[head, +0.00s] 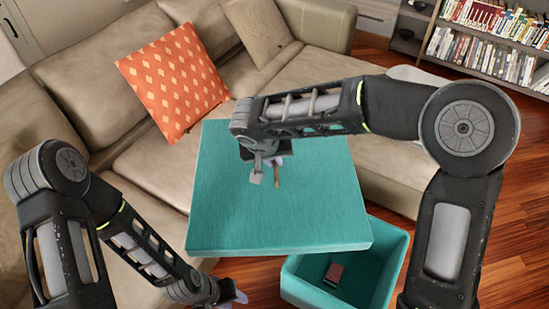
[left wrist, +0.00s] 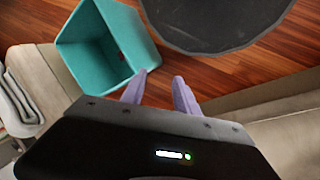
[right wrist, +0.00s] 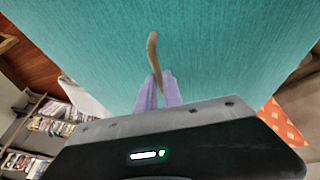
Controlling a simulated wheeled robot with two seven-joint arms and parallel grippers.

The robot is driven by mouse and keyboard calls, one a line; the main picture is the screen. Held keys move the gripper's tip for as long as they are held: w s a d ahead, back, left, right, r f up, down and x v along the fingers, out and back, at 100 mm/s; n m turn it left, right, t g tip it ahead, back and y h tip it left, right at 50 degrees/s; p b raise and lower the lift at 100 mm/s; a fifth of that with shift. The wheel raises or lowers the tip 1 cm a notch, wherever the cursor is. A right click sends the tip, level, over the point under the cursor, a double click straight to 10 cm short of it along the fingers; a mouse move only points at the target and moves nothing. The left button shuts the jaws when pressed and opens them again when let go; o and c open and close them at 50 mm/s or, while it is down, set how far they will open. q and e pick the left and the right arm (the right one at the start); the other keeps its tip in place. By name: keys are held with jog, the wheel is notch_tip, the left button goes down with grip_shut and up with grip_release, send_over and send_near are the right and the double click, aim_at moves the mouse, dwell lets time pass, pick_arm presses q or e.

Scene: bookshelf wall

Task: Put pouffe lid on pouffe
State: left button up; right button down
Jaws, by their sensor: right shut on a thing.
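The pouffe lid (head: 255,215) is a flat square teal board, held up in front of the sofa in the head view. A small brown strap (head: 278,176) stands out from its face. My right gripper (head: 268,163) is at this strap. In the right wrist view the fingers (right wrist: 157,90) are close together at the base of the strap (right wrist: 153,55), with the teal lid behind. The pouffe (head: 345,268) is an open teal box on the floor, with a small reddish item (head: 334,273) inside. My left gripper (left wrist: 158,90) is open and empty, with the pouffe (left wrist: 103,48) beyond it.
A beige sofa (head: 150,165) with an orange patterned pillow (head: 174,80) stands behind the lid. A bookshelf (head: 490,60) is at the back right. Wooden floor (head: 500,220) shows around the pouffe. A dark round surface (left wrist: 215,22) shows in the left wrist view.

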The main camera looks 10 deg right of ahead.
pick_arm(q)
jog(key=shift+o, duration=0.4)
pick_arm(e)
jog(key=shift+w+r, duration=0.1)
